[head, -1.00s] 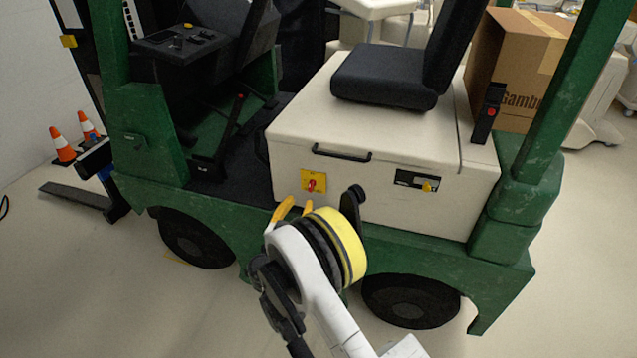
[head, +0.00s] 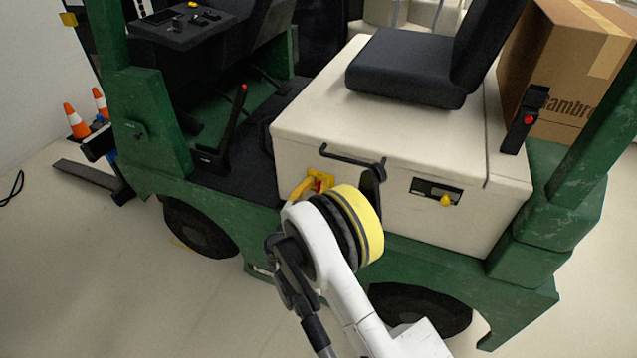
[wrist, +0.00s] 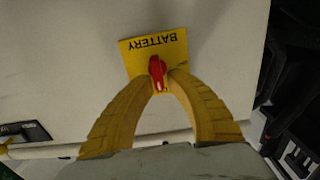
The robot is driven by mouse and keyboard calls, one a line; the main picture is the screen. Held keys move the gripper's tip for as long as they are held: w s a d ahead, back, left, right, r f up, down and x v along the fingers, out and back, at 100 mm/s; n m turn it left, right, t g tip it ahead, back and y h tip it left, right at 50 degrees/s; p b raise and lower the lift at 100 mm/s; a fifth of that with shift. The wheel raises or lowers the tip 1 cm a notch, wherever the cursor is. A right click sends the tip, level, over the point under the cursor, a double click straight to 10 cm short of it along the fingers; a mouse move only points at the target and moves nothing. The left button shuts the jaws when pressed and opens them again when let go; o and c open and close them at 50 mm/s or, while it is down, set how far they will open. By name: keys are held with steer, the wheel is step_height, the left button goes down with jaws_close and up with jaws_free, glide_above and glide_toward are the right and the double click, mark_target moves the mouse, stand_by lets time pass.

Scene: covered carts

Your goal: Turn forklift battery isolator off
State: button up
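The battery isolator is a red knob (wrist: 157,72) on a yellow plate (wrist: 133,58) marked BATTERY, which reads upside down in the wrist view. The plate is on the cream side panel under the forklift seat. In the head view the plate (head: 320,179) is partly hidden by my gripper. My gripper (wrist: 159,77) has its two yellow fingers on either side of the knob, with the tips close against it. The gap between the tips is about as wide as the knob, and they appear shut on it. The knob lies lengthwise between the fingers.
A black handle bar (head: 351,157) sits just above the plate. A small black panel with a yellow knob (head: 446,200) is to the right. The forklift's green frame (head: 225,222) runs below. Traffic cones (head: 76,121) stand far left and a cardboard box (head: 565,70) behind.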

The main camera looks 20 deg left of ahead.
jaws_close()
steer(key=n, duration=0.4)
steer(key=shift+w+a, duration=0.1)
steer(key=shift+a, duration=0.2)
steer(key=n, duration=0.4)
steer(key=shift+a+f+n, duration=0.25)
steer(key=shift+a+n, duration=0.05)
steer(key=n, duration=0.3)
steer(key=f+n, duration=0.1)
steer(key=n, duration=0.5)
steer(key=shift+a+f, duration=0.15)
steer(key=shift+a, duration=0.1)
